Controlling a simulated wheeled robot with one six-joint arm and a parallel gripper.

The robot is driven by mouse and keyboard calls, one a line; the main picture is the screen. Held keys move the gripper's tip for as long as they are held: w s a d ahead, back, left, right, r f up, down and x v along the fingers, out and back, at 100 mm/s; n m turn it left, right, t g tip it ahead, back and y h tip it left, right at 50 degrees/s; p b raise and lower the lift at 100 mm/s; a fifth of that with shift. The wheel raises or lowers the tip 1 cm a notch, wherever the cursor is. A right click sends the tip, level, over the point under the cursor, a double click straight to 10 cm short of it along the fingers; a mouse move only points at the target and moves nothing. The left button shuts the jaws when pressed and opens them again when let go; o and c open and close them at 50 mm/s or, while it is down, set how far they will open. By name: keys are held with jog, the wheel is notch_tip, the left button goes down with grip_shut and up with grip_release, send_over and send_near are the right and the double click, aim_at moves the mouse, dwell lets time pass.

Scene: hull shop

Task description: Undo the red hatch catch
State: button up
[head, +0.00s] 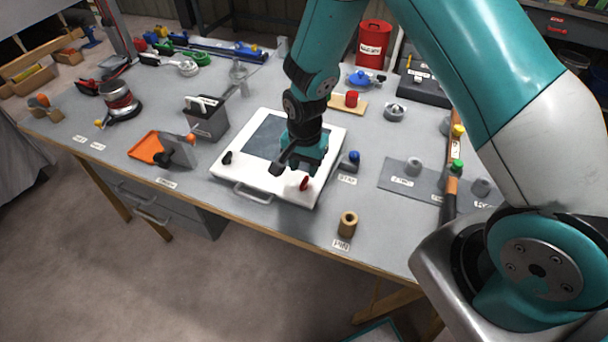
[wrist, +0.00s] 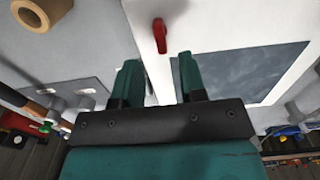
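The red hatch catch (head: 304,183) sits on the front right part of the white hatch (head: 222,168), near its front edge. In the wrist view the red catch (wrist: 159,36) shows just beyond my fingertips, between them in line. My gripper (head: 301,166) is above the hatch, close behind the catch. In the wrist view my gripper (wrist: 157,72) has its two teal fingers apart with nothing between them. I cannot tell how high the fingers are above the hatch. A black catch (head: 227,158) sits at the hatch's left side, and a grey handle (head: 253,194) is on its front.
A blue-knobbed part (head: 354,157) stands right of the hatch. A tan roll (head: 347,224) stands at the table's front edge. A grey mat (head: 396,182) with pegs lies on the right.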

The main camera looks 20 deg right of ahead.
aim_at(304, 181)
jog(key=shift+f+p, duration=0.35)
jog(key=shift+f, duration=2.25)
grip_shut()
